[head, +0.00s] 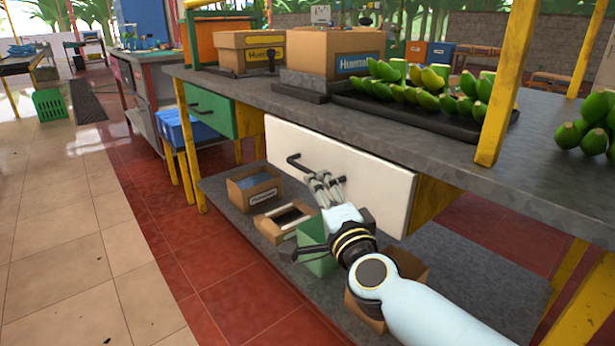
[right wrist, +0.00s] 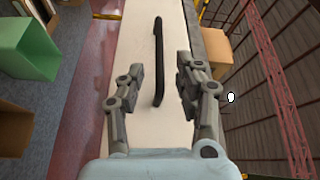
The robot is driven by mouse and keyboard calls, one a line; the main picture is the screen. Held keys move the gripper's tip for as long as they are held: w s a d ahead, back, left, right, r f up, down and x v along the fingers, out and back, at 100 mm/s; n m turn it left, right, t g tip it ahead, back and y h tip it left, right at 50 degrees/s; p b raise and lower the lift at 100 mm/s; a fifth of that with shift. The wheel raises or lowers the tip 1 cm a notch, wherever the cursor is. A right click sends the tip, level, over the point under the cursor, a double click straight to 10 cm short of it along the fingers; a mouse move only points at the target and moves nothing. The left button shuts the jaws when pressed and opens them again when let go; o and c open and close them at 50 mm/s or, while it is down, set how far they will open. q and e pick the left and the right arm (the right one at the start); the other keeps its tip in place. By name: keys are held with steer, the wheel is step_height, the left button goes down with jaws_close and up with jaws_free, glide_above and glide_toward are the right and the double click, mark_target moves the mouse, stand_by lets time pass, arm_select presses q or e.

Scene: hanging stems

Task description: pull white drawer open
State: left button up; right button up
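The white drawer (head: 385,190) is under the grey workbench. Its dark bar handle (head: 294,160) runs along the front, partly hidden behind my right gripper. My right gripper (head: 326,184) is in front of the drawer at the handle. In the right wrist view, the two fingers (right wrist: 161,72) are apart, one on each side of the handle (right wrist: 158,55). Gaps show between fingers and handle, and the drawer front (right wrist: 137,45) lies beyond. Whether the drawer front is flush or slightly out is hard to tell. My left gripper is not in view.
A green drawer (head: 212,112) is left of the white one. The lower shelf (head: 222,197) holds cardboard boxes (head: 254,188) and a green bin (head: 316,248) below my right arm. Boxes and green bananas (head: 430,88) stand on the bench top. Tiled floor to the left is clear.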

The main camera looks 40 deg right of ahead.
mark_target(307, 171)
steer(key=x, duration=0.8)
steer(key=shift+b, duration=0.3)
jaws_close()
steer(key=shift+a, duration=0.1)
